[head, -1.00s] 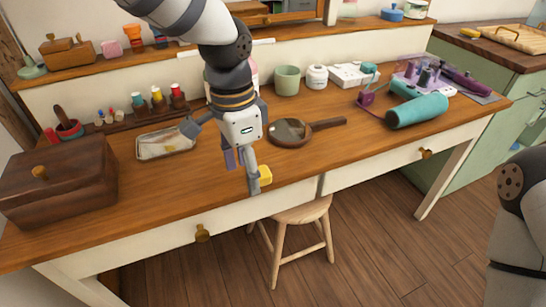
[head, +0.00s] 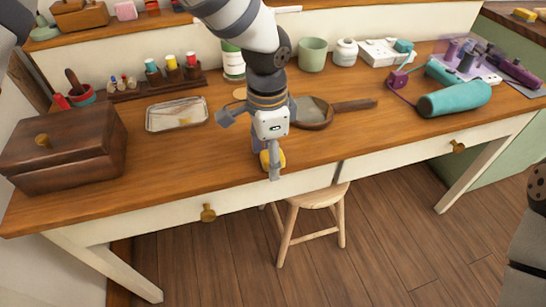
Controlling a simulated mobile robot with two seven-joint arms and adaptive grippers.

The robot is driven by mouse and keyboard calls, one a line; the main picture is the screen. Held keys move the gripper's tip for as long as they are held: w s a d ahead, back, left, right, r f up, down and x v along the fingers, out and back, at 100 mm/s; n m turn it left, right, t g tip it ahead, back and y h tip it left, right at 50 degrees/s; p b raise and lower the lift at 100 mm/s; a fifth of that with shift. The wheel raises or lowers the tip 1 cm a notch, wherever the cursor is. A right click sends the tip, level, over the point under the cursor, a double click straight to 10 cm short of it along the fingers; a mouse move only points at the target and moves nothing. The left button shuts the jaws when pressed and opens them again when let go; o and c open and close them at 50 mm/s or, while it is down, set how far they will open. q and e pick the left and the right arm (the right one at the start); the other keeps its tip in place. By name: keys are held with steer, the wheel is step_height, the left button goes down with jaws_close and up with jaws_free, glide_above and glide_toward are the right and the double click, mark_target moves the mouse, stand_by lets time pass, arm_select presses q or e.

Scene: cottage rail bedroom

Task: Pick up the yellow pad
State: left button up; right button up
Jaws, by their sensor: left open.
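The small yellow pad (head: 265,159) lies on the wooden desk near its front edge. It is partly hidden behind a finger of my left gripper (head: 250,147). That gripper is open, with one finger spread out to the left and the other pointing down in front of the pad. Whether the finger touches the pad cannot be told. My right gripper is out of view; only part of my right arm shows at the right edge.
A lidded wooden box (head: 62,158) and a metal tray (head: 176,115) stand left of the gripper. A round pan-like object with a handle (head: 355,104) lies just right of it. A teal roll (head: 455,100) lies farther right. A stool (head: 318,197) stands below.

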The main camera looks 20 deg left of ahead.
arm_select(q)
steer(key=shift+r, duration=0.1)
steer(key=c, duration=1)
steer(key=shift+r, duration=0.15)
step_height(320, 180, up, 3)
steer(key=shift+w+f, duration=0.1)
steer(key=shift+f, duration=0.05)
steer(key=s+d+r+p, duration=0.2)
steer(key=s+d+r, duration=0.7)
steer(key=d+r, duration=0.1)
steer(key=shift+s+d, duration=0.25)
steer(key=shift+s, duration=0.05)
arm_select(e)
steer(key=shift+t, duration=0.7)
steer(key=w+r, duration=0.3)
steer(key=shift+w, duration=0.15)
arm_select(q)
steer(key=shift+o, duration=0.5)
